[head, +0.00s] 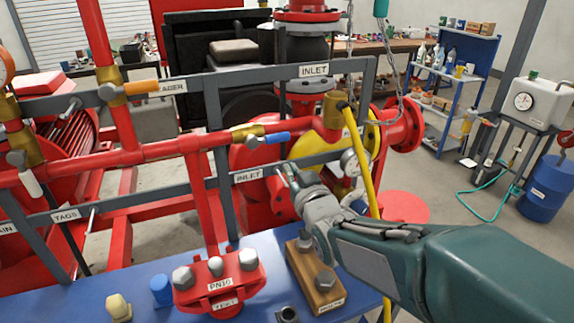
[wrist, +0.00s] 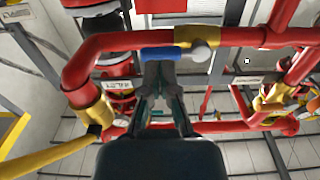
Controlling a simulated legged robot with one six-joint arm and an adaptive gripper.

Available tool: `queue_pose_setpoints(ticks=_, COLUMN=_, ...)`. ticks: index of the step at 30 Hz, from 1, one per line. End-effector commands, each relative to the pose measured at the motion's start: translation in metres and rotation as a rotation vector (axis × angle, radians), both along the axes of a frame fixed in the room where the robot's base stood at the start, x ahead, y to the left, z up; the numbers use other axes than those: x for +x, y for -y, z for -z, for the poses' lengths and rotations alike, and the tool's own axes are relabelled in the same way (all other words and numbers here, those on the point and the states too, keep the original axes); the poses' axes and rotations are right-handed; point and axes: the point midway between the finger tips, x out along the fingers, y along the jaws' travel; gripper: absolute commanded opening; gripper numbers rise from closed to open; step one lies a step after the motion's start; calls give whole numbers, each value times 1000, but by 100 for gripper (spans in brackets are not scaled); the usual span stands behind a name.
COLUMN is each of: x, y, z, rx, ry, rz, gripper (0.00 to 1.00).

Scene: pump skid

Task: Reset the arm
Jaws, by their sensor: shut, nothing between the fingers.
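My arm reaches in from the right in the head view. My gripper (head: 287,177) is at its end, pointing left and away from me, in front of the pump skid. In the wrist view my gripper (wrist: 159,72) has its fingers together and empty. A blue-handled valve (head: 267,138) on the red pipe is above and left of it in the head view. In the wrist view the blue handle (wrist: 161,53) appears just beyond the fingertips; I cannot tell the gap.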

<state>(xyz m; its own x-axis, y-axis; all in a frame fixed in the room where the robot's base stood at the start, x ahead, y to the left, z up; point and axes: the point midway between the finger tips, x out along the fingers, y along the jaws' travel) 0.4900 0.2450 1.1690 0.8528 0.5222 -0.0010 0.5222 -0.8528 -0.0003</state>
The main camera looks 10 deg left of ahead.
Motion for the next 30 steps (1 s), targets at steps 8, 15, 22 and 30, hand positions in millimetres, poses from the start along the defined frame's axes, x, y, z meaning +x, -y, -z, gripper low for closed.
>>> queue_pose_setpoints(ticks=8, x=-3, y=1, z=0, rx=-1, ry=-1, rz=0, gripper=0)
queue_pose_setpoints(ticks=15, x=-7, y=33, z=-1, rx=-49, ry=-72, rz=69, gripper=0)
queue_pose_setpoints(ticks=22, x=-39, y=116, z=11, rx=-165, ry=-317, rz=243, gripper=0)
queue_pose_setpoints(ticks=30, x=-115, y=194, z=34, rx=-254, ry=-642, rz=401, gripper=0)
